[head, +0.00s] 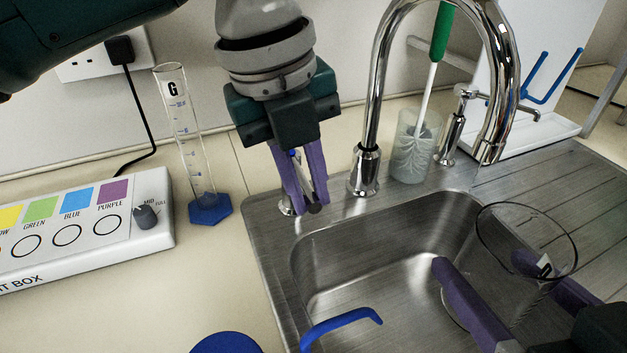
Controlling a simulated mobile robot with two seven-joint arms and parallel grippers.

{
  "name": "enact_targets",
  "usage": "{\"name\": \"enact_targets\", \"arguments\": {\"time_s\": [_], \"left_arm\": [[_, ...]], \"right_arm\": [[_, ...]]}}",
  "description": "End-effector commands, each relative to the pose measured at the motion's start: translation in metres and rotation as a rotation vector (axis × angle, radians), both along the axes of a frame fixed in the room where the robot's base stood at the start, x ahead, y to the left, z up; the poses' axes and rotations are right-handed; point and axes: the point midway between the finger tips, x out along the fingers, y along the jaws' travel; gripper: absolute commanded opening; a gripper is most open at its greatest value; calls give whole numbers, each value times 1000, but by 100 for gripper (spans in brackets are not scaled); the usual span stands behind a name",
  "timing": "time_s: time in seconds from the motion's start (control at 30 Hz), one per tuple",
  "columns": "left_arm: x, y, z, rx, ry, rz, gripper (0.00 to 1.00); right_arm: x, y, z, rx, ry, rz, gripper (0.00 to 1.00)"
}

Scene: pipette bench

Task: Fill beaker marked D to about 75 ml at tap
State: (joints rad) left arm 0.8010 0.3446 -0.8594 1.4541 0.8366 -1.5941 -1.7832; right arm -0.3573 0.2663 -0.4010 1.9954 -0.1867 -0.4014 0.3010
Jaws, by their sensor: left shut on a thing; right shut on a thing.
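A clear beaker with a dark rim and a "D" label (545,264) is over the right side of the sink, below and slightly right of the tap spout (490,152). My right gripper (478,268) is shut on the beaker, its purple fingers on either side. The beaker's lower part is hard to make out, and I cannot tell the water level or whether water runs. My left gripper (304,206) points down at the sink's back left corner, shut on a small tap lever with a blue mark (293,156). The fingers partly hide the lever.
The steel sink (365,245) has a drainboard to its right. A brush stands in a frosted cup (415,148) behind the sink. A measuring cylinder marked G (187,135) and a light box (80,235) stand left. A blue handle (340,324) is at the front.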

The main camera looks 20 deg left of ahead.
Motion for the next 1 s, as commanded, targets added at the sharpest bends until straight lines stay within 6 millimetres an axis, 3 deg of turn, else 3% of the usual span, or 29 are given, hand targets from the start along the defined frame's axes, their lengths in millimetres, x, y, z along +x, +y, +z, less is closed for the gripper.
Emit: {"name": "enact_targets", "arguments": {"time_s": [0.6,1.0], "left_arm": [[-12,37,0,2,-1,-427,0],[-13,46,0,-1,-1,-540,0]], "right_arm": [[0,0,0,0,-1,0,25],[0,0,0,0,-1,0,25]]}}
